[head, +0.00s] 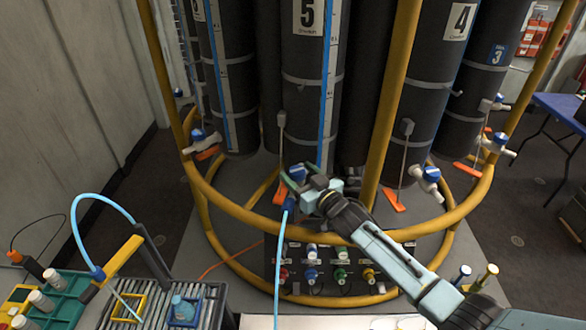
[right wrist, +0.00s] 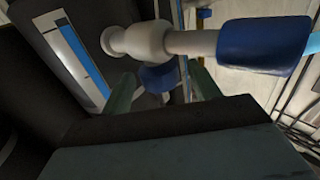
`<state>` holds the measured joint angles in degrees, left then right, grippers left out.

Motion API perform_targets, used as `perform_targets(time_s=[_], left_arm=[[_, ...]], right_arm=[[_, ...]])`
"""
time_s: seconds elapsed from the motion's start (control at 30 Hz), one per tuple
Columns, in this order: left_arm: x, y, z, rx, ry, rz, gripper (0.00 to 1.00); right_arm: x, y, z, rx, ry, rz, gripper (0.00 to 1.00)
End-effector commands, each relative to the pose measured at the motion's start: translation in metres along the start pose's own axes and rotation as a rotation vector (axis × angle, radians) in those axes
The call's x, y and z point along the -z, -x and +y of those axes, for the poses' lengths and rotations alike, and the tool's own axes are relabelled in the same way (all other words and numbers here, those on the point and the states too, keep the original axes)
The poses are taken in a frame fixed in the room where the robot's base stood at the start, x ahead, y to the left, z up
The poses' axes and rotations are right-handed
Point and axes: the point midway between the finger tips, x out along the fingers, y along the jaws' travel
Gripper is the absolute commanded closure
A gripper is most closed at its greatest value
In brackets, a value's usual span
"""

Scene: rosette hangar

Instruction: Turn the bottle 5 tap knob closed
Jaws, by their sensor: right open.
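Bottle 5 (head: 300,55) is a tall dark cylinder with a "5" label and a blue level strip, behind the yellow rail. Its blue tap knob (head: 297,172) shows low on its front, partly hidden by my right gripper (head: 293,184). In the right wrist view, the pale tap body (right wrist: 140,42) carries a blue sleeve (right wrist: 262,46), and the blue knob (right wrist: 158,77) lies between the two greenish fingers. The fingers of my right gripper are open on either side of the knob; I cannot tell whether they touch it. My left gripper is not in view.
The yellow ring rail (head: 240,212) and an upright yellow post (head: 391,95) stand close to my right arm. Bottle 4 (head: 440,65) has its own tap (head: 428,180) to the right. A light-blue hose (head: 280,255) hangs below the gripper, beside a panel of coloured valves (head: 325,270).

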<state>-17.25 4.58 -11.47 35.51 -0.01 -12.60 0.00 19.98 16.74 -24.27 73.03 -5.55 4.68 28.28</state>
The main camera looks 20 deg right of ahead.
Motion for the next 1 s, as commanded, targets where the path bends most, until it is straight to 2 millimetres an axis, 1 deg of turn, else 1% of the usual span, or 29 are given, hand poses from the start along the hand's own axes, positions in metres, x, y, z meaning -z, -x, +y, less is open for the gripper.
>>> perform_targets(time_s=[0.03,0.1,0.3,0.63,0.67,0.9,1.0], left_arm=[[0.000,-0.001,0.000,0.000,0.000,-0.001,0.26],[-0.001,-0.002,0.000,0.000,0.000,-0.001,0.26],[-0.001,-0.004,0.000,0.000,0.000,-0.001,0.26],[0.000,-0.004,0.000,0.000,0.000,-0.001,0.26],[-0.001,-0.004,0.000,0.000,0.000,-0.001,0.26],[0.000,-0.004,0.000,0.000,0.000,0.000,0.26],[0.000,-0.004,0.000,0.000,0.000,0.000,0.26]], right_arm=[[0.000,-0.009,-0.001,0.000,0.000,0.000,0.39],[0.000,-0.017,0.000,0.000,-0.001,0.000,0.39],[0.000,-0.031,0.000,0.000,-0.001,0.000,0.39],[0.000,-0.033,0.000,0.000,-0.001,-0.001,0.39],[0.000,-0.033,0.000,0.000,-0.001,-0.001,0.40],[0.000,-0.033,0.000,0.000,-0.001,-0.001,0.72],[0.000,-0.033,0.000,0.000,-0.001,-0.001,0.84]])
